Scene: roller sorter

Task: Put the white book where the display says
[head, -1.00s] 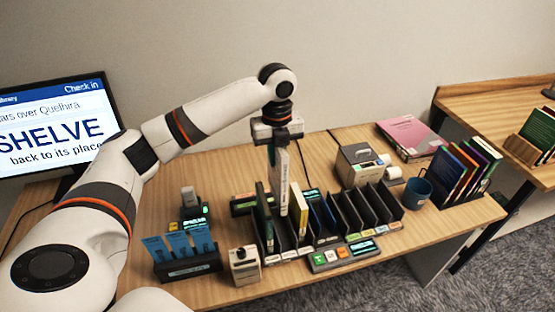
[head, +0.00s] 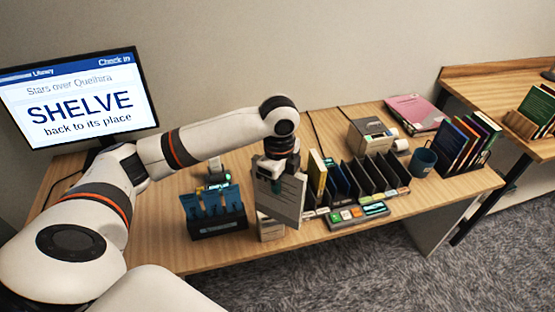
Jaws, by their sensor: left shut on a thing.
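The display (head: 80,105) at the left reads "Check in", "Stars over Quelhira", "SHELVE back to its place". My left gripper (head: 276,166) is shut on the white book (head: 288,198) at its top edge. The book hangs slightly tilted, its broad face toward me, at the left end of the black slotted sorter (head: 369,178). It hides part of the sorter and a small beige device (head: 270,231). I cannot tell whether its lower edge touches anything. My right gripper is not in view.
A yellow book (head: 317,172) stands in a left sorter slot; several slots to the right look empty. A blue-card holder (head: 214,222) stands at left. A button panel (head: 357,216), printer (head: 371,135), mug (head: 423,161), pink book (head: 417,111) and rack of coloured books (head: 465,146) are right.

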